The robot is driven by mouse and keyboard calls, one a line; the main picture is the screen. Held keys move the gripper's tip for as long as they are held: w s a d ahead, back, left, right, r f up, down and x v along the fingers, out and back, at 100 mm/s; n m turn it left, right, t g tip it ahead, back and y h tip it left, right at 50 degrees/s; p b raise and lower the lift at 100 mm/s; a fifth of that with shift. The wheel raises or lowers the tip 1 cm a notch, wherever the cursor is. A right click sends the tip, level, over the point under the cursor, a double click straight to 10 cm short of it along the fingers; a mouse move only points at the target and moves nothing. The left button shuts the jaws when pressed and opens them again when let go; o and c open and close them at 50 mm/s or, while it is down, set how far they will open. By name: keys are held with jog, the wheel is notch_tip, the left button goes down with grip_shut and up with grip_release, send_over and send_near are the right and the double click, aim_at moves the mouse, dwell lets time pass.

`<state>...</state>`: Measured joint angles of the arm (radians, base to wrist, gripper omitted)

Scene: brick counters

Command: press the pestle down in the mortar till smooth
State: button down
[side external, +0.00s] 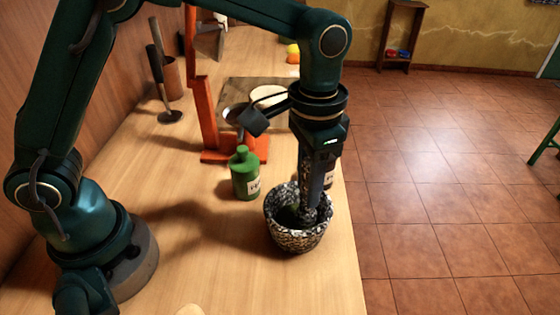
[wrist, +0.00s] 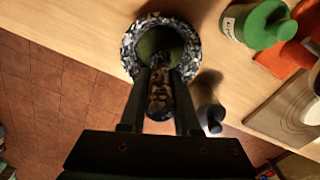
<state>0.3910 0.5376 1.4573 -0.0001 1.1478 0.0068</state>
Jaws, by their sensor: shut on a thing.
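The speckled grey stone mortar (side external: 297,238) stands upright on the wooden counter near its right edge. It also shows in the wrist view (wrist: 129,50), with a green patch inside its bowl (wrist: 152,42). My gripper (side external: 312,192) points down over the mortar and is shut on the speckled pestle (side external: 308,212). In the wrist view the pestle (wrist: 159,95) sits between the two dark fingers of my gripper (wrist: 160,80), and its lower end is inside the mortar. The exact contact with the bowl's bottom is hidden.
A green bottle (side external: 245,178) stands just left of the mortar. Behind are an orange-red stand (side external: 207,120) and a board (side external: 232,90) with a pale round thing. The counter's front is mostly clear.

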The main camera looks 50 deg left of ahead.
jog(key=shift+r, duration=0.55)
jog(key=shift+s+a, duration=0.2)
jog(key=shift+a, duration=0.3)
jog(key=shift+s+a, duration=0.2)
jog(key=shift+a, duration=0.3)
jog(key=shift+f, duration=0.1)
jog(key=shift+f, duration=0.95)
jog(key=shift+r, duration=1.05)
